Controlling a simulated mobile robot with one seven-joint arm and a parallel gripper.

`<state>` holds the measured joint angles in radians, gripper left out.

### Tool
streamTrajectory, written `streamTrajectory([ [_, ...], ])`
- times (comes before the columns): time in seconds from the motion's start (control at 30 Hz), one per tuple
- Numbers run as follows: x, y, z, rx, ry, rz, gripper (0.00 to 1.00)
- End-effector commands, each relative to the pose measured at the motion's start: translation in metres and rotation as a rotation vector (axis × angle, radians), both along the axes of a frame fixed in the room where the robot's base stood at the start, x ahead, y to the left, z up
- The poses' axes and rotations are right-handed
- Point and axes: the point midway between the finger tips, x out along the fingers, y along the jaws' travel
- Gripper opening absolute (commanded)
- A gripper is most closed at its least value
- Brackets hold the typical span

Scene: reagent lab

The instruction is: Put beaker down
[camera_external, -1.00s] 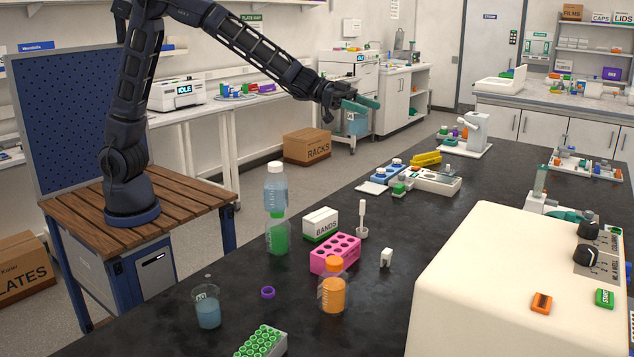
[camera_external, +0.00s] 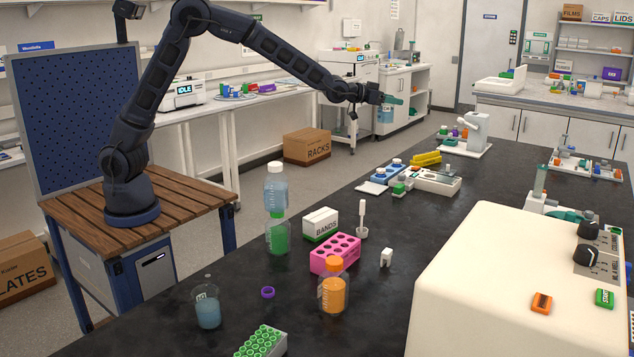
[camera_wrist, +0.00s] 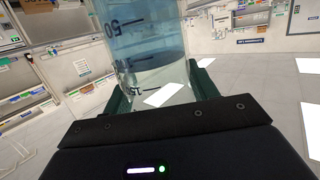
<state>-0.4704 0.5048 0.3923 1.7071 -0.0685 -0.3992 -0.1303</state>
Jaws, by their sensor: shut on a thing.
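My gripper (camera_external: 391,99) is shut on a clear beaker (camera_external: 386,115) holding pale blue liquid. The arm stretches out to the right, and in the external view the gripper and beaker appear in front of the white cabinets at the back. In the wrist view the beaker (camera_wrist: 145,45) is between the green fingers of my gripper (camera_wrist: 160,88), with dark graduation marks on its wall. A second beaker (camera_external: 207,309) with blue liquid stands upright at the near left of the black bench (camera_external: 230,276).

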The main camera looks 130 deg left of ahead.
Motion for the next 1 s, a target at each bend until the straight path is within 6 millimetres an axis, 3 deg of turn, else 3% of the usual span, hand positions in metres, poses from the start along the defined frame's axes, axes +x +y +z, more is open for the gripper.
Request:
streamTrajectory([
  [0.1,-0.008,0.017,-0.005,0.001,0.0,0.049,0.3],
  [0.53,-0.008,0.015,-0.1,0.0,0.002,0.044,0.3],
  [0.87,-0.008,0.015,-0.12,0.001,0.0,0.043,0.3],
  [1.0,-0.008,0.015,-0.145,0.0,0.002,0.043,0.3],
])
